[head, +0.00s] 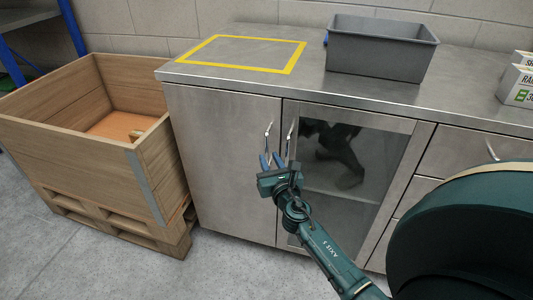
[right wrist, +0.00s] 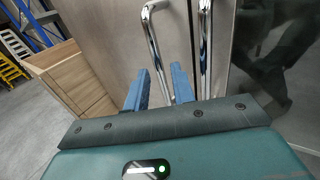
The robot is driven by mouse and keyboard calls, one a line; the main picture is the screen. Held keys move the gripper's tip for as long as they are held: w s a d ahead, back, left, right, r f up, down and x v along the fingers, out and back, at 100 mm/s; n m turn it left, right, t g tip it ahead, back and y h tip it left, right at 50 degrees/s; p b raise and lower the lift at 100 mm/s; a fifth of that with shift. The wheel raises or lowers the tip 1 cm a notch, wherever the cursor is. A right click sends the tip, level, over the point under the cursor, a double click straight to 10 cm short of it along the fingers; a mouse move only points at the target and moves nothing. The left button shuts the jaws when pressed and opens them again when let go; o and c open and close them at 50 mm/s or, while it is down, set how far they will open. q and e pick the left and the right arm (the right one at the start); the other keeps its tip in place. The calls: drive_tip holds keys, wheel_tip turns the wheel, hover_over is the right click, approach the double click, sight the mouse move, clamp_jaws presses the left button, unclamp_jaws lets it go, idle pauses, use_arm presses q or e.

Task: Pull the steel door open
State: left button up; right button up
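The steel door (head: 225,165) is the plain left door of the steel cabinet, and it looks closed. Its upright bar handle (head: 267,137) is near its right edge. My right gripper (head: 272,160) is at the lower part of this handle, with its blue fingers pointing at the door. In the right wrist view the fingers (right wrist: 160,88) are open, and the lower end of the steel door's handle (right wrist: 154,42) shows between them. I cannot tell if they touch it. My left gripper is not in view.
The glass door (head: 360,165) has its own handle (head: 290,137) close on the right; it also shows in the right wrist view (right wrist: 205,50). A wooden crate (head: 75,170) on a pallet stands left of the cabinet. A grey bin (head: 378,55) sits on the worktop (head: 300,85).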

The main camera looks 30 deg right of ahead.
sight(267, 155)
drive_tip(key=shift+x, duration=1.8)
drive_tip(key=shift+c, duration=0.6)
clamp_jaws()
